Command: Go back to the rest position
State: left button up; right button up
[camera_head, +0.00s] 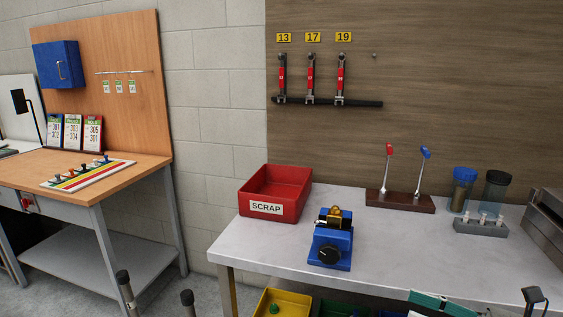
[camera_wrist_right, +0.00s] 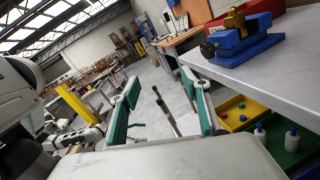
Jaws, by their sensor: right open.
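My right gripper (camera_wrist_right: 159,80) shows its two teal-padded fingers wide apart in the right wrist view, with nothing between them. A teal part of it (camera_head: 442,301) shows at the bottom right edge of the head view, in front of the grey workbench (camera_head: 390,255). Most of that gripper is cut off there. My left gripper is in neither view. A blue vise-like fixture (camera_head: 331,246) with a brass piece (camera_head: 339,217) and a black knob stands on the bench. It also shows in the right wrist view (camera_wrist_right: 238,38), right of the fingers.
A red SCRAP bin (camera_head: 274,191) stands at the bench's left end. A yellow bin (camera_head: 283,303) and a green bin (camera_wrist_right: 286,145) sit below the bench edge. Two levers (camera_head: 403,190) stand at the back. Two dark-topped posts (camera_head: 125,285) rise at the lower left.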

notch_tip(320, 180, down, 19)
jog(key=w+d+m+t+h, duration=0.2)
jog(key=m+t+h, duration=0.55)
jog(key=m, duration=1.65)
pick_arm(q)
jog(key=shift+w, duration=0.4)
pick_arm(e)
jog(key=s+a+f+m+g+h, duration=0.3)
jog(key=s+f+m, duration=0.3)
jog(key=f+m, duration=0.2)
jog(key=s+a+f+m+g+h, duration=0.3)
jog(key=s+f+m, duration=0.3)
jog(key=f+m, duration=0.3)
jog(key=shift+s+a+f, duration=0.2)
jog(key=shift+a+f, duration=0.6)
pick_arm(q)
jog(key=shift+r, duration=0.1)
